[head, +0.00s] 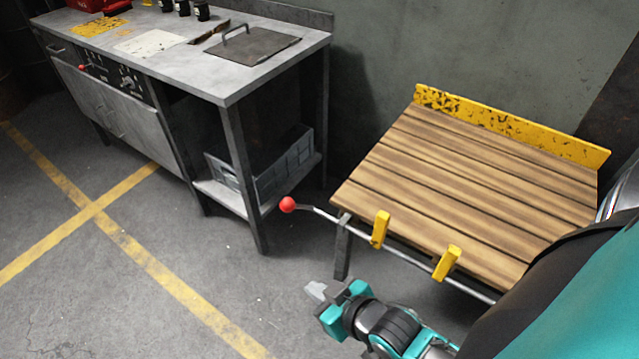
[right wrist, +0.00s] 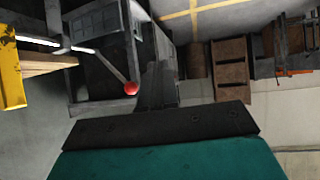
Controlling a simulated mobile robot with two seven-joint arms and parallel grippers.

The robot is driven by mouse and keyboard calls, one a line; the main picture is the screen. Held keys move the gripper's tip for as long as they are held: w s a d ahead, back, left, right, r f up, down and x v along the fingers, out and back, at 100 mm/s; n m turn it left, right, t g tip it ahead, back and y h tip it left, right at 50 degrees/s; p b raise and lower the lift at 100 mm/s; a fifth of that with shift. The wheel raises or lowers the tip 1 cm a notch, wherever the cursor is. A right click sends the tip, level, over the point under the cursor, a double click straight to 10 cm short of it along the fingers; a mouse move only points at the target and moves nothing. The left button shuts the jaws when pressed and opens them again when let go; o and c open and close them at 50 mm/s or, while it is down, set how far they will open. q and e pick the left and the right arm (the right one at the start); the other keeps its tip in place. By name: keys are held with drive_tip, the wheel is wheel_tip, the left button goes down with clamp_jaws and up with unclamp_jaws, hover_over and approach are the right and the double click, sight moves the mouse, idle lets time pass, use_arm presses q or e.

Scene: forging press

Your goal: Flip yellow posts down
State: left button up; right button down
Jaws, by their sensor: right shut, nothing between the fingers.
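Two yellow posts stand on a metal rod along the front edge of a slatted wooden table (head: 470,180). The left post (head: 380,229) and the right post (head: 447,262) both rise past the table's edge. Part of a yellow post (right wrist: 12,75) shows at the left of the right wrist view. The rod's bent lever ends in a red ball (head: 288,204), which also shows in the right wrist view (right wrist: 131,88). My right gripper (head: 314,292) is shut and empty, in front of the table, apart from the posts and below the ball in the picture. My left gripper is out of view.
A grey metal workbench (head: 170,55) stands at the left, with a grey crate (head: 285,165) on its lower shelf. A yellow backboard (head: 510,127) edges the table's far side. The floor with yellow lines is clear at the left.

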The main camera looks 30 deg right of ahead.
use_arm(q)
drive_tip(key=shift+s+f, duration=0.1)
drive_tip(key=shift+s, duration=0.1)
use_arm(e)
drive_tip(key=shift+w+a, duration=0.1)
drive_tip(key=w+d+r+n+g+y, duration=0.1)
drive_tip(key=w+d+r+g, duration=0.1)
drive_tip(key=w, duration=0.5)
drive_tip(key=w+d+r+g+y, duration=0.1)
drive_tip(key=w+d+r+y, duration=0.1)
drive_tip(key=w, duration=0.4)
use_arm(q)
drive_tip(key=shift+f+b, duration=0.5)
use_arm(e)
drive_tip(key=w+d+r+m+g, duration=0.1)
drive_tip(key=w+d+r+g, duration=0.2)
drive_tip(key=d+r, duration=0.8)
drive_tip(key=shift+w+r+g+h, duration=0.4)
drive_tip(key=shift+r+g, duration=0.1)
drive_tip(key=shift+r, duration=0.35)
